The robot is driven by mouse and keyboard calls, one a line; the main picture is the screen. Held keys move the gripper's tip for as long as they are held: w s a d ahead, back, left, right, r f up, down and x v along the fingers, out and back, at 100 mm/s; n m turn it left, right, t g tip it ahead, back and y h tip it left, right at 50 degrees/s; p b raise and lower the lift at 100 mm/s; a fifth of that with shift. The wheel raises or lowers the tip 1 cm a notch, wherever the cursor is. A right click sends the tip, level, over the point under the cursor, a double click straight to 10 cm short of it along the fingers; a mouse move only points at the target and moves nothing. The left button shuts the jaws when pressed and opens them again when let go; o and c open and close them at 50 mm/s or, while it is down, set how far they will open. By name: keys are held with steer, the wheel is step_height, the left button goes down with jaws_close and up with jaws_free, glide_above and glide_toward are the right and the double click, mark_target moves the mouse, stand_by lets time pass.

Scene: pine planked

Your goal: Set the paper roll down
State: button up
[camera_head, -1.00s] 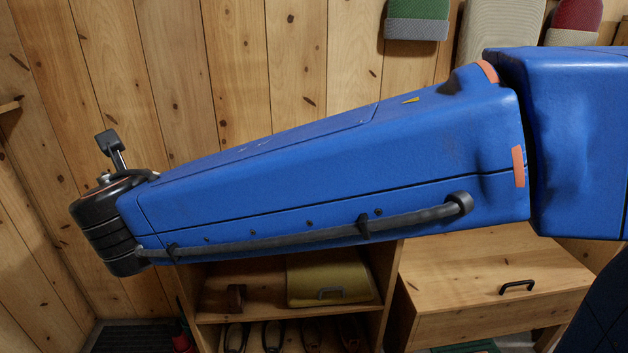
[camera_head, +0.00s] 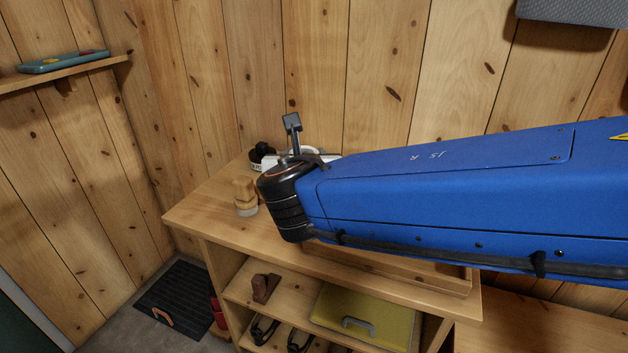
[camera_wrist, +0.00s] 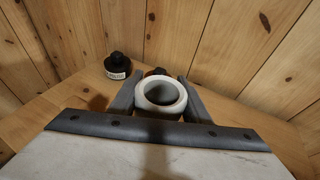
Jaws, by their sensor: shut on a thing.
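The paper roll (camera_wrist: 148,109) is white and ring-shaped from above, with its open core facing the wrist camera. My gripper (camera_wrist: 161,98) is shut on it, one dark finger on each side. The roll is over the wooden cabinet top (camera_wrist: 60,108); I cannot tell whether its underside touches the wood. In the head view my blue arm reaches in from the right over the cabinet top (camera_head: 205,208), and its black end hides most of the gripper and roll.
A black labelled bottle (camera_wrist: 118,66) stands left of the roll, near the back. A dark and orange thing (camera_wrist: 157,71) shows just behind the roll. A wooden brush (camera_head: 245,193) stands near the cabinet's left end. Plank walls close the corner behind.

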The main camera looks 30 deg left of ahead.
steer(key=shift+f, duration=2.6)
steer(key=shift+f, duration=0.15)
steer(key=o, duration=1.1)
steer(key=shift+c, duration=0.2)
